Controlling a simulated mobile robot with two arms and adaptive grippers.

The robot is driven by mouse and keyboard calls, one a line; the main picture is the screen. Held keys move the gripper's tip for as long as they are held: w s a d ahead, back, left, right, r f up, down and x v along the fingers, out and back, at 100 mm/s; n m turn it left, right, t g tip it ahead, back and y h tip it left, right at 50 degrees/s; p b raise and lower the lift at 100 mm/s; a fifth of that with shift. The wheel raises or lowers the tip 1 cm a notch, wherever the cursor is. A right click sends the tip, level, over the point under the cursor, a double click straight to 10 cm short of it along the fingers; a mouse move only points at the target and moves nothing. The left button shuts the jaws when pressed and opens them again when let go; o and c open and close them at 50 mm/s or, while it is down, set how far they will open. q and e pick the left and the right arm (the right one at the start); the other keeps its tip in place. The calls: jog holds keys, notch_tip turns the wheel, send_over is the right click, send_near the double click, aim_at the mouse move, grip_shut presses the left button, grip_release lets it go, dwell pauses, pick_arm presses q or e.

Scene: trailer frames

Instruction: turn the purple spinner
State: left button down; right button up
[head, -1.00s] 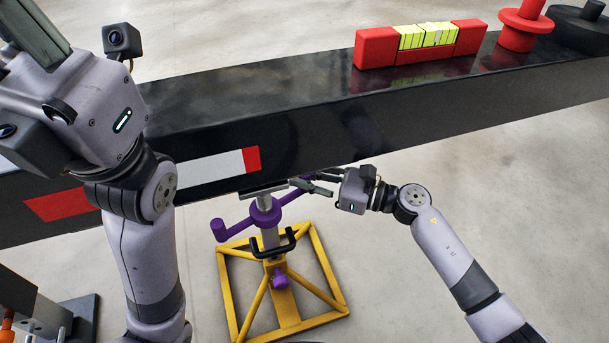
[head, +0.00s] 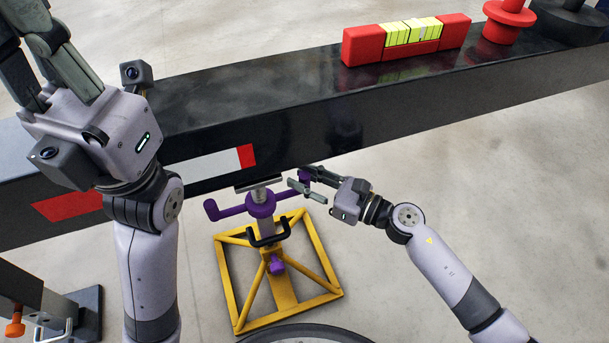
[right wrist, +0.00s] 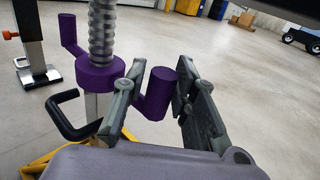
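The purple spinner (head: 261,204) is a hub with two arms, each ending in an upright peg, on a threaded jack post under the black trailer beam (head: 330,135). In the right wrist view the hub (right wrist: 98,75) is left of centre and the near peg (right wrist: 160,92) stands between my right fingers.
A yellow jack frame (head: 235,300) stands on the floor below the spinner, with a black handle (head: 268,240) close under the hub. A red level (head: 408,40) with yellow vials lies on the beam. The floor to the right is clear.

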jog(key=shift+o, duration=1.3)
jog(key=shift+d, duration=0.15)
jog(key=v, duration=1.1)
jog(key=shift+s+d, duration=0.2)
jog(key=shift+d, duration=0.15)
